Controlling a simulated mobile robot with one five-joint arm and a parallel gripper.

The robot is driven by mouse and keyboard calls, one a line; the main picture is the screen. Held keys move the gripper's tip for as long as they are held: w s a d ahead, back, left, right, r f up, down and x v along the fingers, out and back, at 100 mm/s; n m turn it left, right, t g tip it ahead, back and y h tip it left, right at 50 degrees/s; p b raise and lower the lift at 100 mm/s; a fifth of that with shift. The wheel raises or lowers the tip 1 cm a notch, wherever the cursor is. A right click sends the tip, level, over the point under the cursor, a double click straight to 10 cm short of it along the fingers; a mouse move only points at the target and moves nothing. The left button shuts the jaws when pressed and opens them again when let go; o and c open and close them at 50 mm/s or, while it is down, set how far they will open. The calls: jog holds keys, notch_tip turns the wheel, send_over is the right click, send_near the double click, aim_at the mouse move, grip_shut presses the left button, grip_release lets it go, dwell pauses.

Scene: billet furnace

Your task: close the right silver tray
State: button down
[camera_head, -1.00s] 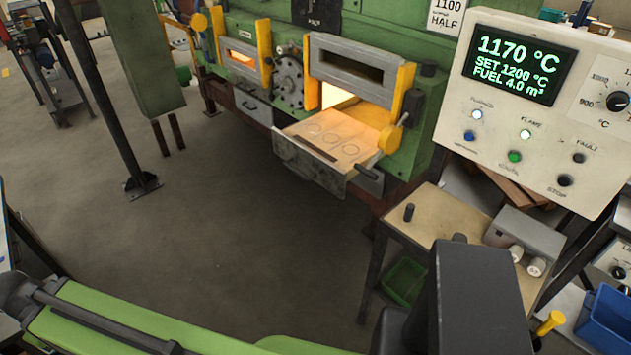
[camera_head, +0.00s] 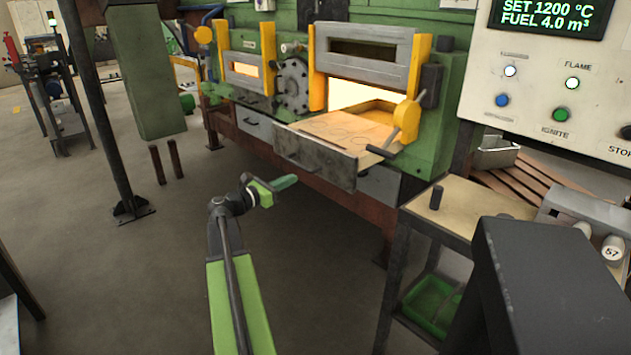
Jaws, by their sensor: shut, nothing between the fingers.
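The right silver tray (camera_head: 318,160) is pulled out from the right furnace mouth. Its grey metal front stands well forward of the green furnace face, and its pale top shows round outlines. My gripper (camera_head: 287,182) is shut and empty, in front of the furnace near the lower left of the tray's front. It looks apart from the tray, but the exact gap is hard to judge. The gripper's fingers point right.
A smaller grey drawer (camera_head: 254,124) sits to the left, below the left furnace opening. A yellow lever (camera_head: 406,118) stands right of the tray. A side table (camera_head: 455,200) and a control panel (camera_head: 560,85) are at right. A dark post (camera_head: 95,110) stands at left; floor between is clear.

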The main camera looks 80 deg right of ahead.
aim_at(327, 163)
jog(key=x, duration=1.3)
jog(key=shift+s+d, duration=0.2)
jog(key=shift+d, duration=0.15)
